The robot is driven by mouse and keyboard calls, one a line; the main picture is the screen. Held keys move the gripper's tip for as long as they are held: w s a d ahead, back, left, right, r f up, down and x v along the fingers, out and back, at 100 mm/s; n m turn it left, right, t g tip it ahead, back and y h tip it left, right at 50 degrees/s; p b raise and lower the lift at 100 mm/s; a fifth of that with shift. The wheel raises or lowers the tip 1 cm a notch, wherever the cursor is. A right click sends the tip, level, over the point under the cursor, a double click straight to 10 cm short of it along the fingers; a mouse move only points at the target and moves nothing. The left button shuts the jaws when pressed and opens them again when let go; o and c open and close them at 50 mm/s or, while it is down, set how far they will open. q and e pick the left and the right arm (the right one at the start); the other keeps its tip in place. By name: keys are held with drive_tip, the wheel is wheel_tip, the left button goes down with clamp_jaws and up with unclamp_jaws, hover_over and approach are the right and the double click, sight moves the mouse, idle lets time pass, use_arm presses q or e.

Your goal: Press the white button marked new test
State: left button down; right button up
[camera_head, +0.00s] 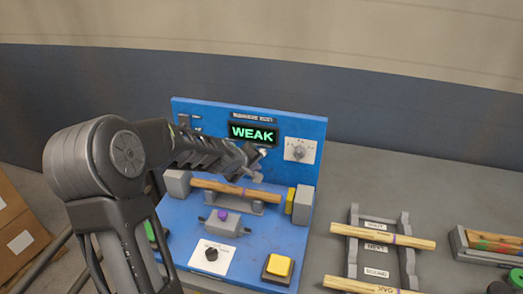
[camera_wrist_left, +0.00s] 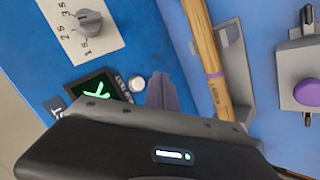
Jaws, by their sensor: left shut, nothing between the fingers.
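The white button (camera_wrist_left: 137,83) shows in the left wrist view, beside a dark label whose readable part ends in "TEST". It sits on the upright blue panel (camera_head: 335,115) near the display (camera_head: 253,133), which reads "WEAK" in green. My left gripper (camera_head: 257,168) is shut and empty in front of the panel, just below the display in the head view. In the left wrist view its closed fingertips (camera_wrist_left: 163,88) appear right next to the button. I cannot tell whether they touch it. My right gripper is not in view.
A wooden stick (camera_head: 220,187) with a purple band lies across the fixture below my gripper. A dial (camera_head: 299,150) is right of the display. A purple button (camera_wrist_left: 308,93) and a yellow button (camera_head: 279,265) are lower. A rack (camera_head: 353,254) with sticks stands right.

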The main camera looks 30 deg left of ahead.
use_arm(q)
drive_tip(key=shift+w+a+p, duration=0.25)
drive_tip(key=shift+w, duration=0.5)
drive_tip(key=shift+w+a+p, duration=0.25)
drive_tip(key=shift+w, duration=0.45)
idle(1.0)
drive_tip(key=shift+w+a, duration=0.15)
drive_tip(key=shift+w, duration=0.2)
drive_tip(key=shift+w+a+p, duration=0.1)
drive_tip(key=shift+w+p, duration=0.2)
drive_tip(key=shift+w, duration=0.05)
idle(0.6)
drive_tip(key=shift+s, duration=0.1)
drive_tip(key=shift+s+d+b, duration=0.25)
drive_tip(key=shift+s+b, duration=0.3)
drive_tip(key=shift+s, duration=0.1)
